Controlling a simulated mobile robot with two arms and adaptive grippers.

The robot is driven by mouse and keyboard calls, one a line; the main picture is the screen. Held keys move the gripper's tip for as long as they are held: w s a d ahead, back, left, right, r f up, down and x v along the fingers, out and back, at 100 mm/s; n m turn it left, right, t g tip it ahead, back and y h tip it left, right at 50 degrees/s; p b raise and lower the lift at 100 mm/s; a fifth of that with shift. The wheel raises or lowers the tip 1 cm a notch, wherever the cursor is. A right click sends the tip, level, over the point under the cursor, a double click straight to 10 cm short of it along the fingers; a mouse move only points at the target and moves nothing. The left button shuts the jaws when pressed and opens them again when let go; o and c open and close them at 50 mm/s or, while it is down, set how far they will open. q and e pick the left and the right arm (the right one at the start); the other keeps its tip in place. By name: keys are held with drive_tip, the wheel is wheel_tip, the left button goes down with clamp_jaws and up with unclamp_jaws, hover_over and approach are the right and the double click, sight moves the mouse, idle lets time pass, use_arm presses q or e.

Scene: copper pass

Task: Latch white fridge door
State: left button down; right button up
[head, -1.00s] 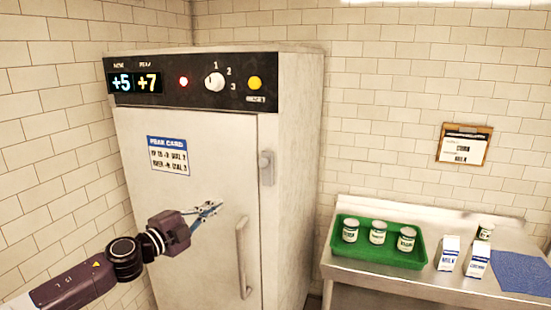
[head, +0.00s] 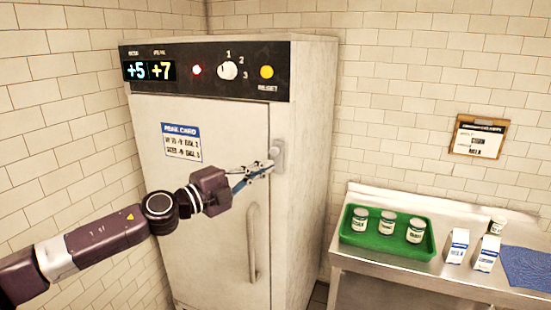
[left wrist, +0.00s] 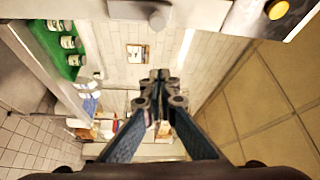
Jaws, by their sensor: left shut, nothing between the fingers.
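The white fridge (head: 315,110) stands in the corner, and its door (head: 205,235) appears closed. A grey latch (head: 278,153) is at the door's upper right edge, above the long vertical handle (head: 253,245). My left gripper (head: 265,168) is shut and empty, with its fingertips just left of and slightly below the latch. I cannot tell whether they touch it. In the left wrist view the shut fingers (left wrist: 158,85) point away from the camera, and the latch (left wrist: 157,17) shows at the top edge. My right gripper is out of view.
A control panel with a red light, a dial (head: 228,70) and a yellow button (head: 266,72) tops the fridge. A steel counter (head: 400,275) at right holds a green tray (head: 385,245) with jars, cartons (head: 457,246) and a blue mat (head: 530,268). A clipboard (head: 479,137) hangs behind.

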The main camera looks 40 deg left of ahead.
sight(276, 159)
use_arm(q)
drive_tip(key=r+p+x, duration=0.1)
drive_tip(key=p+x, duration=0.3)
drive_tip(key=x, duration=0.5)
drive_tip(key=a, duration=0.1)
drive_tip(key=a+f, duration=0.1)
drive_tip(key=a, duration=0.2)
drive_tip(key=shift+s+a+f+b, duration=0.1)
drive_tip(key=shift+s+f+b, duration=0.2)
drive_tip(key=shift+f+b, duration=0.1)
idle(0.5)
idle(0.4)
